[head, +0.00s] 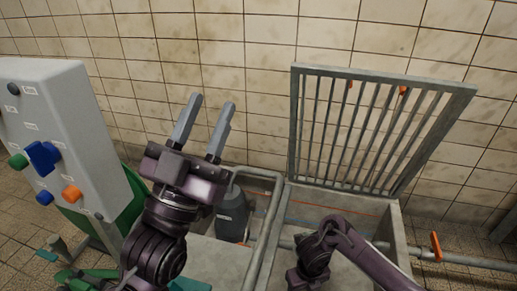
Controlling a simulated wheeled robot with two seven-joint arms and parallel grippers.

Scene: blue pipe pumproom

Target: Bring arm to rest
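My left gripper (206,128) is raised in the middle left of the head view. Its two grey fingers are apart and point up, with nothing between them. It is to the right of the control box and in front of the tiled wall. My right arm (345,245) shows at the bottom right as dark links over the grated pit. No fingers of my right gripper can be made out.
A grey control box (62,115) with coloured knobs stands at left. An open metal grate (372,130) leans up behind a concrete pit (398,232). Pipes (262,222) run beside the pit. An orange valve handle (436,246) is at right.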

